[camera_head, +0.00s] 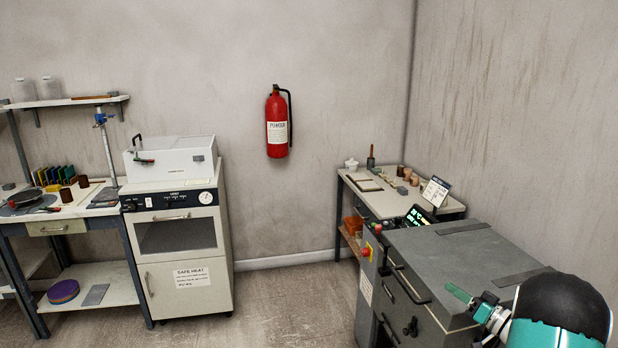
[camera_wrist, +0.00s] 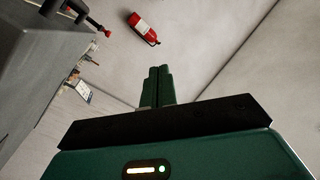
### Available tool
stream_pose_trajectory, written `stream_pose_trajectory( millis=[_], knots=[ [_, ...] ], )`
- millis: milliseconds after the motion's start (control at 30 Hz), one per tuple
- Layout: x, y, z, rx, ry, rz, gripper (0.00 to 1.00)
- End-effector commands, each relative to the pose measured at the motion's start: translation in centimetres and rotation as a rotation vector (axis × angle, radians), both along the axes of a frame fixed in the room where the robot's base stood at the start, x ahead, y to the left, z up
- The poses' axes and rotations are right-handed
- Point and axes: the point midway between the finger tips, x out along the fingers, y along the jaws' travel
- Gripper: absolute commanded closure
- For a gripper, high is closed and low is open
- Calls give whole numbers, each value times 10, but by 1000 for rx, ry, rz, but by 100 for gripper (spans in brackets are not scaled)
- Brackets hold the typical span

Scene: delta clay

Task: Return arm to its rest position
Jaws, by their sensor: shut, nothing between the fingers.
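My gripper (camera_head: 458,292) is at the lower right of the head view, in front of or over the right part of the grey cabinet top. Its green fingers point to the left, and part of my arm hides the cabinet's right corner. In the wrist view my gripper (camera_wrist: 158,72) shows its two green fingers pressed together, shut and empty. The wrist picture is tilted, with bare wall beyond the fingertips.
The grey cabinet (camera_head: 430,262) with front handles stands close at the right. A small table (camera_head: 398,203) with tools is behind it. A red extinguisher (camera_head: 277,122) hangs on the wall. A white oven unit (camera_head: 183,255) and workbench (camera_head: 62,210) stand left. The middle floor (camera_head: 290,300) is clear.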

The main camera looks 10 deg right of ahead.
Motion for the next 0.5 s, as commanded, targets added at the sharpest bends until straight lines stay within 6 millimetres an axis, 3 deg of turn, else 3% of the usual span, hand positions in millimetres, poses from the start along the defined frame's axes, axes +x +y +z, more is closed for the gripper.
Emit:
stream_pose_trajectory(
  millis=[33, 100, 267, 500],
  knots=[
    [4, 32, 19, 10, 50, 75, 100],
    [3, 72, 35, 25, 140, 168, 100],
    [-14, 157, 65, 22, 356, 343, 100],
    [-69, 260, 92, -78, 683, 485, 100]
  ],
)
